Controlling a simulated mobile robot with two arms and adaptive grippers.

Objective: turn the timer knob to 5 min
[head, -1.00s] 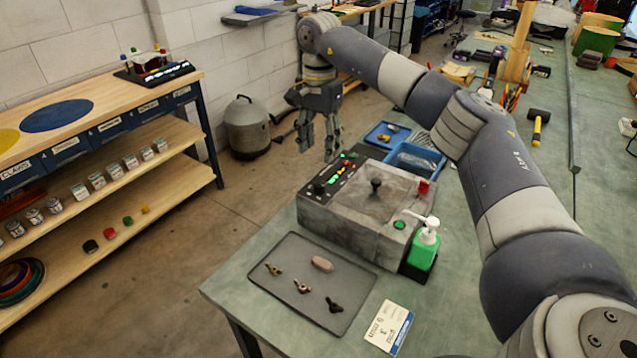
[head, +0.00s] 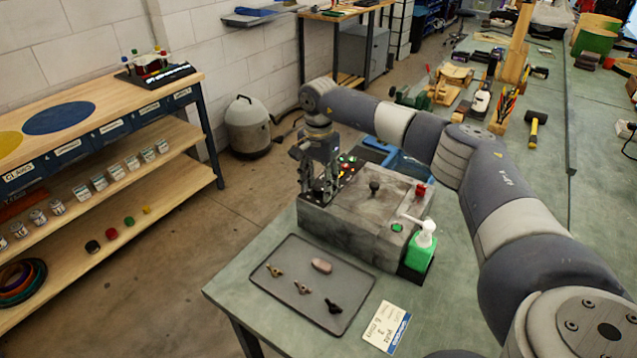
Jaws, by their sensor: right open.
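The grey drum machine (head: 358,222) stands on the green bench. A black knob-topped lever (head: 375,187) and a red button (head: 420,190) sit further right on the machine. My left gripper is out of view.
A dark tray (head: 290,296) with several small parts lies in front of the machine. A green pump bottle (head: 420,247) stands at its right corner. A printed card (head: 387,327) lies nearby. Blue bins (head: 408,167) are behind it.

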